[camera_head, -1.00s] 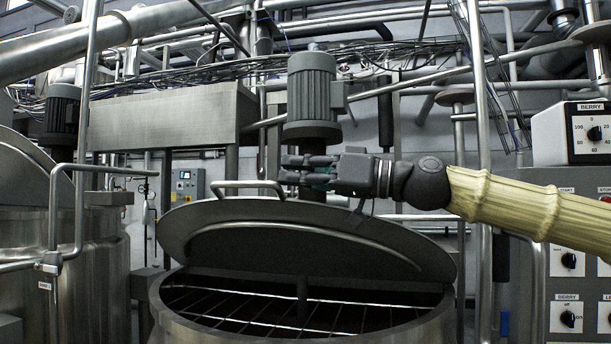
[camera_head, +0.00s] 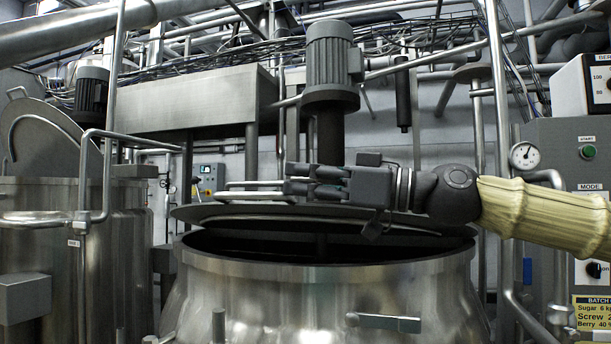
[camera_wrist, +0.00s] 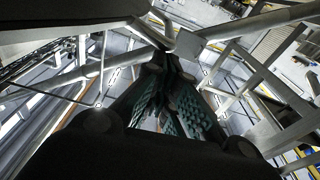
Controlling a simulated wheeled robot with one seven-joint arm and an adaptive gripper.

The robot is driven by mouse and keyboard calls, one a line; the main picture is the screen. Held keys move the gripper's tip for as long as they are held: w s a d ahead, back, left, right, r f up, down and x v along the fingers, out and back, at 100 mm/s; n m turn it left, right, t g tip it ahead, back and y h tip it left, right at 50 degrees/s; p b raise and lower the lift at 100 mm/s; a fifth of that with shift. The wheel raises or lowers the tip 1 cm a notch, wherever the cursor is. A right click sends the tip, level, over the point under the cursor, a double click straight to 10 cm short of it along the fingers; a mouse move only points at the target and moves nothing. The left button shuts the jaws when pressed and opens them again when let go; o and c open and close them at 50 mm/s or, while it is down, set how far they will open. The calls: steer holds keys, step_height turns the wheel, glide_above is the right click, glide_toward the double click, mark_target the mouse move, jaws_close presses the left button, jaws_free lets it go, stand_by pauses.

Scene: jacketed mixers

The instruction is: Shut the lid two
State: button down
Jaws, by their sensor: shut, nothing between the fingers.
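The round metal lid (camera_head: 430,226) of the middle vat (camera_head: 330,290) lies at a shallow tilt just above the rim, with a dark gap showing below its front edge. Its bar handle (camera_head: 240,190) stands on top. My gripper (camera_head: 290,180) is shut and empty, pointing left just over the lid beside the handle. I cannot tell whether the fingers touch the handle or lid. In the wrist view my closed fingers (camera_wrist: 170,100) show green pads with nothing between them. The lid is not clear there.
A second vat (camera_head: 90,260) on the left has its lid (camera_head: 45,145) raised, with a pipe rail (camera_head: 85,175) in front. A motor (camera_head: 333,70) hangs over the middle vat. Control panels (camera_head: 575,160) and a vertical pipe (camera_head: 500,150) stand at the right.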

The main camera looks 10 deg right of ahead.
step_height(320, 180, down, 12)
steer(key=s+n+b, duration=0.1)
steer(key=s+b, duration=0.1)
steer(key=b, duration=0.5)
steer(key=shift+a+f+n+b, duration=0.25)
steer(key=shift+a+n+b, duration=0.05)
steer(key=shift+a+b, duration=0.1)
steer(key=shift+w+d+r, duration=0.1)
steer(key=shift+r, duration=0.05)
steer(key=s+d+r+p, duration=0.2)
steer(key=s+d, duration=0.3)
steer(key=d, duration=0.5)
steer(key=shift+s+r, duration=0.3)
